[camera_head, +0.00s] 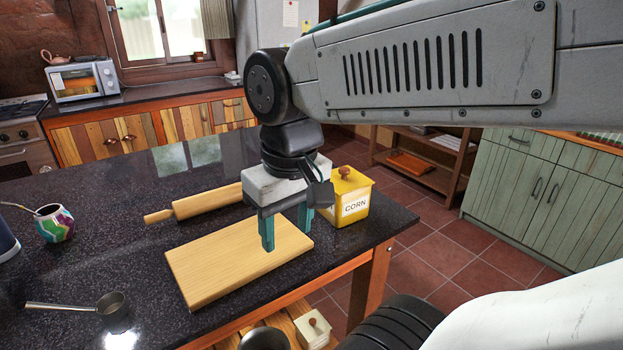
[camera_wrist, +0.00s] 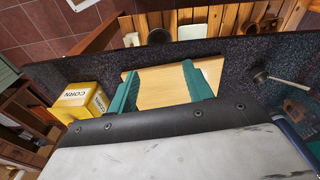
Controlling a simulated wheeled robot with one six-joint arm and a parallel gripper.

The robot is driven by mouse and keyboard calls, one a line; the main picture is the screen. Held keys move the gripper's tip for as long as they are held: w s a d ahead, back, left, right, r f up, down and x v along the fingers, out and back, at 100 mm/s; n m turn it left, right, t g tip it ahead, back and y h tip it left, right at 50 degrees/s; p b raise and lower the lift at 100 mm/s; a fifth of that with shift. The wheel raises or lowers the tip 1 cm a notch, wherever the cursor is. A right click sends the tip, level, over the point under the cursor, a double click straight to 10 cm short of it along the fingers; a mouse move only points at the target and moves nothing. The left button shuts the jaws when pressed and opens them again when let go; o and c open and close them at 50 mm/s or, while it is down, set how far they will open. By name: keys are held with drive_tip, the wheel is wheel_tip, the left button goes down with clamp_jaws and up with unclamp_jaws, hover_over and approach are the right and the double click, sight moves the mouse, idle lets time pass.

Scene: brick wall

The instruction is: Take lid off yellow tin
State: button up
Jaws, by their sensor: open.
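The yellow tin (camera_head: 350,207) with a "CORN" label stands near the right edge of the dark countertop. Its lid (camera_head: 347,183) is on top, with a brown round knob (camera_head: 344,171). The tin also shows at the left of the wrist view (camera_wrist: 77,110), where the knob is not visible. My gripper (camera_head: 286,234) is open and empty, fingers pointing down above the cutting board, to the left of the tin and apart from it. In the wrist view its two green fingers (camera_wrist: 163,83) are spread over the board. My gripper's body hides part of the tin's left side in the head view.
A wooden cutting board (camera_head: 215,268) lies beneath my gripper, and a rolling pin (camera_head: 205,202) lies behind it. A metal ladle (camera_head: 105,304) and a colourful cup (camera_head: 54,223) are at the left. The countertop's right edge (camera_head: 398,231) is close to the tin.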

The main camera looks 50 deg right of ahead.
drive_tip(key=w+d+r+m, duration=0.4)
drive_tip(key=w+d+m, duration=0.3)
drive_tip(key=d, duration=0.5)
drive_tip(key=m+g, duration=0.1)
drive_tip(key=m, duration=0.3)
hover_over(344, 169)
drive_tip(key=shift+s+a+f, duration=0.1)
drive_tip(key=shift+s+f, duration=0.1)
drive_tip(key=shift+f, duration=0.25)
wheel_tip(344, 169, down, 6)
drive_tip(key=shift+w+f, duration=0.15)
drive_tip(key=shift+f, duration=0.3)
drive_tip(key=c, duration=1)
